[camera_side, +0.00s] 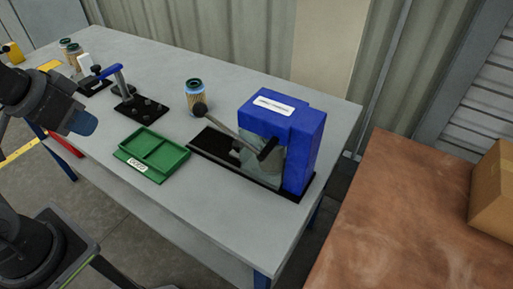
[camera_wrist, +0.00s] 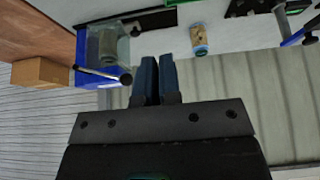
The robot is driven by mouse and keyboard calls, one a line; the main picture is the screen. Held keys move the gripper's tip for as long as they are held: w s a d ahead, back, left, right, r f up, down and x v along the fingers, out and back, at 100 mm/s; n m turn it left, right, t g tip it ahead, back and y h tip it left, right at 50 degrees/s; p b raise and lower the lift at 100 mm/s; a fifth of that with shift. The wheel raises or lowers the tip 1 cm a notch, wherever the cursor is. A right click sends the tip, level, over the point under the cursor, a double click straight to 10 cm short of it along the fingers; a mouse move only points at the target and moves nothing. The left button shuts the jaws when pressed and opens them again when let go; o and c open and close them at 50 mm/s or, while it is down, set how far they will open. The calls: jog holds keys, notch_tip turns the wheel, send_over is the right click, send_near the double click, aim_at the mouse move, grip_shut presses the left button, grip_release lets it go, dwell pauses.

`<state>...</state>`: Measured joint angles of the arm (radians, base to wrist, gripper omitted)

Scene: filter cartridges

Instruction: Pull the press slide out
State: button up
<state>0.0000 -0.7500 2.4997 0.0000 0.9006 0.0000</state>
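The blue press (camera_side: 306,140) stands at the right end of the grey table on a black base plate, with a clear guard in front. Its lever ends in a black ball knob (camera_side: 200,109). The black slide track (camera_side: 212,146) runs left from the press; I cannot clearly tell the slide from its base. In the wrist view the press (camera_wrist: 92,80) is upside down at the upper left. My gripper (camera_wrist: 157,62) has two blue fingers close together, with nothing between them. In the side view my gripper (camera_side: 82,124) is at the left, well away from the press.
A filter cartridge (camera_side: 194,96) stands behind the track. A blue-handled fixture (camera_side: 135,104) and more cartridges (camera_side: 70,50) are farther left. A brown table with a cardboard box (camera_side: 492,190) is at right.

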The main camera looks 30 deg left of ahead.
jog(key=o, duration=0.6)
jog(key=r, duration=0.5)
jog(key=shift+w+r, duration=0.25)
jog(key=shift+w, duration=0.1)
jog(key=o, duration=0.4)
jog(key=w+m, duration=0.1)
jog(key=w+d+r+m, duration=0.1)
jog(key=w, duration=0.1)
jog(key=w+r+m+g+h, duration=0.1)
jog(key=w, duration=0.1)
jog(key=shift+d, duration=0.2)
jog(key=shift+c, duration=0.2)
jog(key=m+g+h, duration=0.3)
jog(key=m, duration=0.8)
send_over(237, 143)
jog(key=s+a, duration=0.2)
jog(key=a, duration=0.3)
notch_tip(237, 143, down, 17)
jog(key=x, duration=1.3)
jog(key=shift+d+f, duration=0.2)
jog(key=shift+f, duration=0.1)
jog(key=shift+c, duration=0.2)
grip_shut()
